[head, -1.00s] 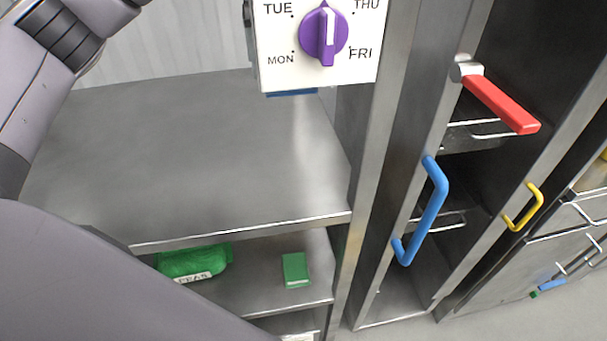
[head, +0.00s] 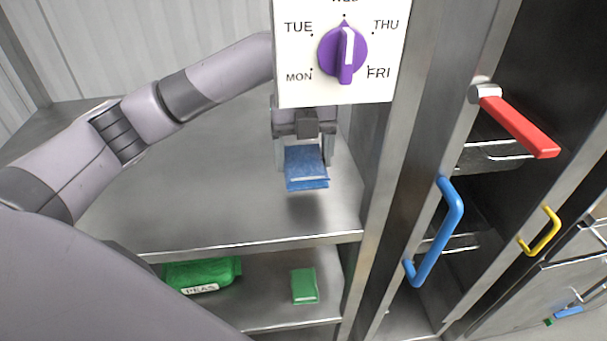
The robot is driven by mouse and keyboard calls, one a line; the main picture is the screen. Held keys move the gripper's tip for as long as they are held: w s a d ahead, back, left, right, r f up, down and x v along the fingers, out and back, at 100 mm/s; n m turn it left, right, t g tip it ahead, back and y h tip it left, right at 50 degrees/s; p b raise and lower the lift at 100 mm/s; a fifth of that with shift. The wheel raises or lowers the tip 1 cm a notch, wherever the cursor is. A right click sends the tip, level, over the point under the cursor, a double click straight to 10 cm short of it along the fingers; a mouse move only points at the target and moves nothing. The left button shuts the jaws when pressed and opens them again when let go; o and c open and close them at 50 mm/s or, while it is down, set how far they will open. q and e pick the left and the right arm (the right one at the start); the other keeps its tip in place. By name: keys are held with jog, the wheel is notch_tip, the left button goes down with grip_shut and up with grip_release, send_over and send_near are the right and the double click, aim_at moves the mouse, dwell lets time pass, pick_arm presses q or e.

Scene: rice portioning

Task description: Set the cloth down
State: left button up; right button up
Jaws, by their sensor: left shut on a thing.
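A folded blue cloth (head: 306,168) is in my left gripper (head: 304,150), below the day dial panel. The gripper is shut on it, with a finger at each side of the cloth. The cloth is just above the steel shelf top (head: 215,205), with a dark shadow under it; I cannot tell whether it touches. Part of the gripper and wrist is hidden behind the dial panel. My right gripper is not in view.
The white panel with a purple dial (head: 343,54) hangs in front of the arm. A green peas bag (head: 203,273) and a green folded cloth (head: 304,286) lie on the lower shelf. Red (head: 517,124), blue (head: 437,232) and yellow (head: 541,232) handles stand out at right. The shelf top is otherwise clear.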

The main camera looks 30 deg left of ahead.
aim_at(303, 176)
pick_arm(q)
jog(key=shift+f, duration=2.6)
jog(key=shift+f, duration=0.15)
jog(key=o, duration=0.9)
jog(key=shift+o, duration=0.2)
notch_tip(303, 176, up, 12)
jog(key=shift+r, duration=0.15)
